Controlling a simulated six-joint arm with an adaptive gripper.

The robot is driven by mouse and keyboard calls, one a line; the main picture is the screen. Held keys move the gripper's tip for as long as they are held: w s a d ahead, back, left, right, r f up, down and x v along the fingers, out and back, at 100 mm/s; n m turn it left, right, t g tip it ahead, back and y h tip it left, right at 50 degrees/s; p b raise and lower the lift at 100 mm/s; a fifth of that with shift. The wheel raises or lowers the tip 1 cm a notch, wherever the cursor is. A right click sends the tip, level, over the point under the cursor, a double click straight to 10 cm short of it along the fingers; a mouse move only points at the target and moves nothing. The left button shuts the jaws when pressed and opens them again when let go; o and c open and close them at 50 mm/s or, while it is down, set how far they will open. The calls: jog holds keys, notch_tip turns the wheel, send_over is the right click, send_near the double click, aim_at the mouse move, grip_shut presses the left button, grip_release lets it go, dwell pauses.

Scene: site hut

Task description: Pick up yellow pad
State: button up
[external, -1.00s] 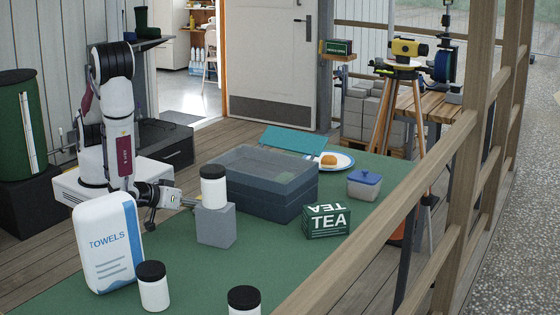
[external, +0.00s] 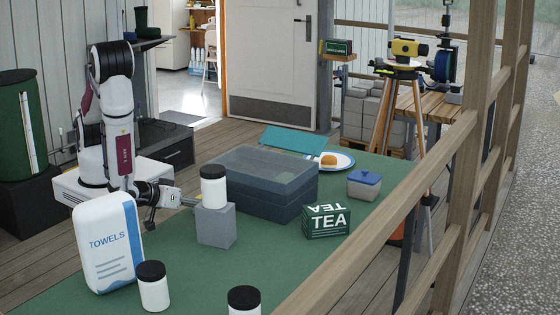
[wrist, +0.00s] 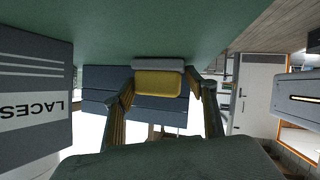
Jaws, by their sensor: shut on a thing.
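The yellow pad (wrist: 159,84) shows in the middle of the wrist view, with a grey layer along one long side. My gripper (wrist: 162,92) has a finger at each end of the pad and is shut on it. The pad is low, close to the green table top (wrist: 150,30); I cannot tell whether it touches it. In the external view my gripper (external: 182,199) is low over the table, just left of the grey box (external: 216,226). The pad cannot be made out there.
A white jar (external: 213,187) with a black lid stands on the grey box. A TOWELS pack (external: 107,245), two more jars and a TEA box (external: 326,220) stand around. Bare table lies in front of the box.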

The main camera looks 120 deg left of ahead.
jog(key=shift+r, duration=4.85)
